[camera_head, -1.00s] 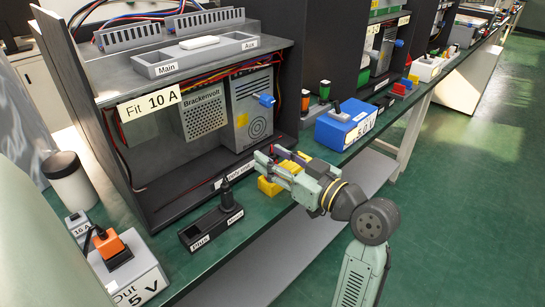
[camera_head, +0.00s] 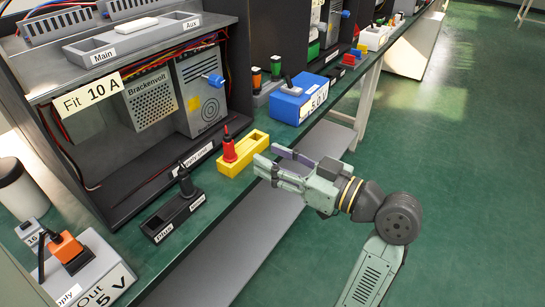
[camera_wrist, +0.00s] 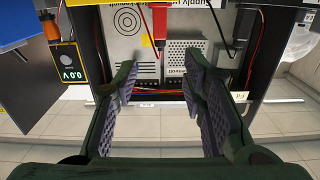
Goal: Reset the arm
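My gripper (camera_head: 268,160) hangs in front of the bench edge, to the right of a yellow holder (camera_head: 256,146). Its fingers stand apart with nothing between them, as the wrist view also shows (camera_wrist: 160,90). A red probe (camera_head: 229,145) stands upright in the yellow holder, apart from the fingers. In the wrist view the red probe (camera_wrist: 176,30) shows beyond the fingers, near the top edge. A black probe (camera_head: 187,182) stands in a black holder (camera_head: 160,230) to the left; it also shows in the wrist view (camera_wrist: 244,35).
The open equipment cabinet (camera_head: 150,190) stands behind the holders. A blue box (camera_head: 290,105) is on the bench to the right, and a grey box with an orange switch (camera_head: 66,248) at front left. A grey lower shelf (camera_head: 230,240) runs under the bench. The green floor at right is clear.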

